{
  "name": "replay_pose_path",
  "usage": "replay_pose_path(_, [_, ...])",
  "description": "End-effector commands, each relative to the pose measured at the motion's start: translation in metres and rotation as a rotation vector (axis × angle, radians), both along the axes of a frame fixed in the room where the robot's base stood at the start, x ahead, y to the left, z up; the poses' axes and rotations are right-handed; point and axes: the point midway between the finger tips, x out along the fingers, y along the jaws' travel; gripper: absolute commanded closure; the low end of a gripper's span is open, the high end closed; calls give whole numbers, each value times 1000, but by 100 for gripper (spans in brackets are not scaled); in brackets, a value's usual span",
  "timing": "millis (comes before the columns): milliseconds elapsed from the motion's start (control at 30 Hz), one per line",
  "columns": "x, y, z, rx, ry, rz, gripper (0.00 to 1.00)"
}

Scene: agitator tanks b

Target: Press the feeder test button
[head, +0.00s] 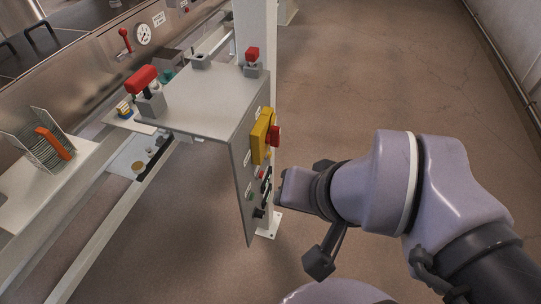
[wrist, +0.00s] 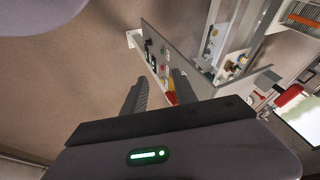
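The grey control panel (head: 241,170) stands upright at the side of the metal bench. It carries a yellow box with a red knob (head: 273,136), and below it small red, green and black controls, among them a green button (head: 250,195). Their labels are too small to read, so I cannot tell which is the feeder test button. My gripper (head: 283,187) is just right of these controls, partly hiding them. In the wrist view, my gripper (wrist: 160,78) has its two fingers apart with nothing between them. The panel (wrist: 180,47) shows beyond the fingertips; contact cannot be told.
A red-handled lever (head: 142,79) and a small red-topped switch (head: 252,57) stand on the bench top. A white post (head: 257,35) rises behind the panel. A wire basket (head: 35,145) with an orange strip is at left. The brown floor (head: 390,70) at right is clear.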

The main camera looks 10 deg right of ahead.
Motion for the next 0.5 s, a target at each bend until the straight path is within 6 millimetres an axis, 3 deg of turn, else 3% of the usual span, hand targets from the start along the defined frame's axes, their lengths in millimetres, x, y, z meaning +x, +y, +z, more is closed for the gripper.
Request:
replay_pose_path(300, [0,0,0,0,0,0,66])
replay_pose_path(467, [0,0,0,0,0,0,97])
replay_pose_path(500, [0,0,0,0,0,0,100])
